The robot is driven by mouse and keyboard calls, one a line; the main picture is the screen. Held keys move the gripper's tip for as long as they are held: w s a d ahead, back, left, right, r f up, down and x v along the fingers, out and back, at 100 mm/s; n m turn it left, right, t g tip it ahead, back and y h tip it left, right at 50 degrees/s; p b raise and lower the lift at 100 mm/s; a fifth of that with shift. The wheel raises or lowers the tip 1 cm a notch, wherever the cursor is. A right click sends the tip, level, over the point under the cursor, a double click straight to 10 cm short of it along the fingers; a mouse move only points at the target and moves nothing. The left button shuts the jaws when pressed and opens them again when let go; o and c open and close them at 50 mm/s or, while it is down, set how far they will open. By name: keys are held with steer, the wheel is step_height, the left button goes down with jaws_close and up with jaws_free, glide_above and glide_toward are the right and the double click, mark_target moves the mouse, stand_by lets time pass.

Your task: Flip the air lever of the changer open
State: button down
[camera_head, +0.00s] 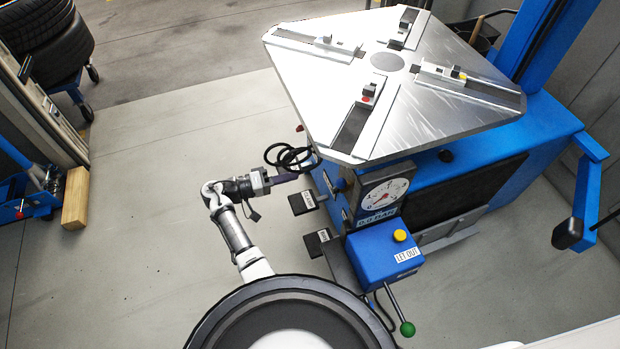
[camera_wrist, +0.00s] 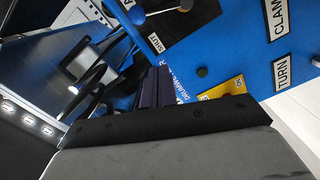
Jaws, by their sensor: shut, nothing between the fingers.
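The blue tyre changer (camera_head: 535,120) with its silver four-cornered turntable (camera_head: 420,110) stands right of centre in the head view. My gripper (camera_head: 303,177) is shut and empty, close to the changer's left side. Its dark purple fingers (camera_wrist: 153,85) are below the lever in the wrist view, apart from it in the picture.
Black looped hoses (camera_head: 288,156) hang near my fingers. Two pedals (camera_head: 302,202) (camera_head: 318,241) stick out below. A gauge (camera_head: 384,193) and a blue "LET OUT" box (camera_head: 385,252) with a green-knobbed lever (camera_head: 407,328) stand to the right.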

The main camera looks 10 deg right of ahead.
mark_target(339, 186)
steer(key=s+d+f+p, duration=0.1)
steer(key=s+d+p, duration=0.1)
steer(key=d, duration=0.8)
steer(key=shift+d+f, duration=0.3)
steer(key=shift+d, duration=0.05)
